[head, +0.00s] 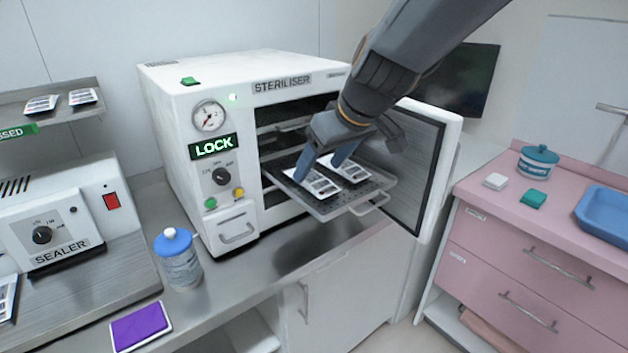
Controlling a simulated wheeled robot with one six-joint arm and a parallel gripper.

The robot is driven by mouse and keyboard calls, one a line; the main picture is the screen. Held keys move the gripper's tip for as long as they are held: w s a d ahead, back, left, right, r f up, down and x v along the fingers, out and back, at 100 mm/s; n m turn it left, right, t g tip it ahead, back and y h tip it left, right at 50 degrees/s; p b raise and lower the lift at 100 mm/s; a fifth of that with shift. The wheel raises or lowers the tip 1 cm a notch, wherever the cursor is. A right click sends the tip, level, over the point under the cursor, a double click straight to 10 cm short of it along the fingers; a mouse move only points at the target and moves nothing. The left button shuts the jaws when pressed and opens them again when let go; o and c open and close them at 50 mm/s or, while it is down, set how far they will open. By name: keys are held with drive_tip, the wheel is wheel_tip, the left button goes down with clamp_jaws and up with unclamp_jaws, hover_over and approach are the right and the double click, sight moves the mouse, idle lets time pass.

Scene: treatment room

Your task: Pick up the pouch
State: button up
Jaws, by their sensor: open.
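Two flat white pouches with dark print lie side by side on the steriliser's pulled-out tray (345,208): the left pouch (316,184) and the right pouch (350,170). My gripper (319,171) points down over the tray, its blue fingertips apart. One fingertip is at the left pouch's upper left; the other is near the gap between the two pouches. The gripper is open, and nothing shows held in it. I cannot tell whether the fingertips touch a pouch. The fingers and wrist hide the pouches' far ends and part of the tray.
The steriliser (170,100) has its door (425,165) swung open right of the tray. More pouches (40,104) lie on a shelf at left, above a sealer (60,215). A pink drawer unit (540,235) is at right.

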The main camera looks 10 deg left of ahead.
sight(313, 177)
drive_tip(key=shift+p+x, duration=0.45)
drive_tip(key=shift+x, duration=1.65)
drive_tip(key=shift+w, duration=0.1)
drive_tip(key=c, duration=1.1)
